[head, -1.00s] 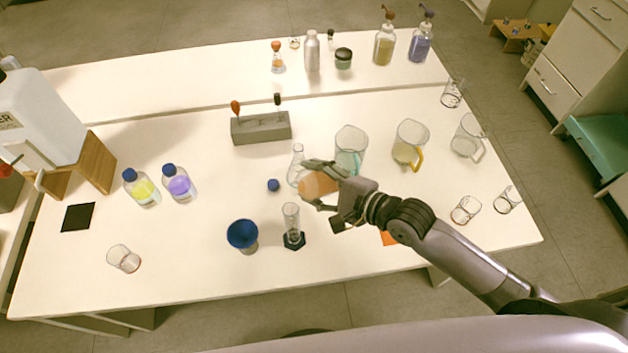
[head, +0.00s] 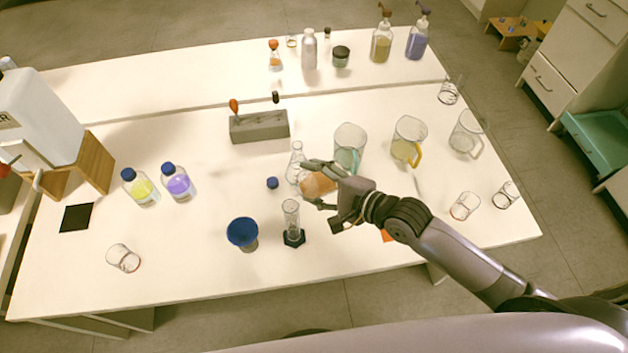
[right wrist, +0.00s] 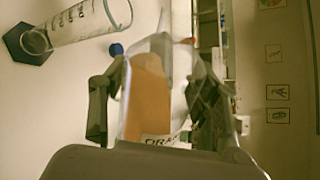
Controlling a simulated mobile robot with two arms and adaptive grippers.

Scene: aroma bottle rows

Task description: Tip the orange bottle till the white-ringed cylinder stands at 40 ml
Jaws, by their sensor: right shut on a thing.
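The orange bottle (head: 317,184) is in my right gripper (head: 322,184), above the table right of the middle. In the right wrist view the bottle (right wrist: 148,95) shows orange liquid and part of a label, between both fingers. A clear graduated cylinder (head: 291,220) on a dark hexagonal base stands upright, just nearer and left of the gripper. It also shows in the right wrist view (right wrist: 85,24), apart from the bottle, and looks empty; its white ring is not clear. I see no stream between bottle and cylinder. My left gripper is out of view.
A blue funnel (head: 242,233) stands left of the cylinder. A blue cap (head: 272,183) lies on the table. A conical flask (head: 296,160) and a clear beaker (head: 349,150) stand close behind the gripper.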

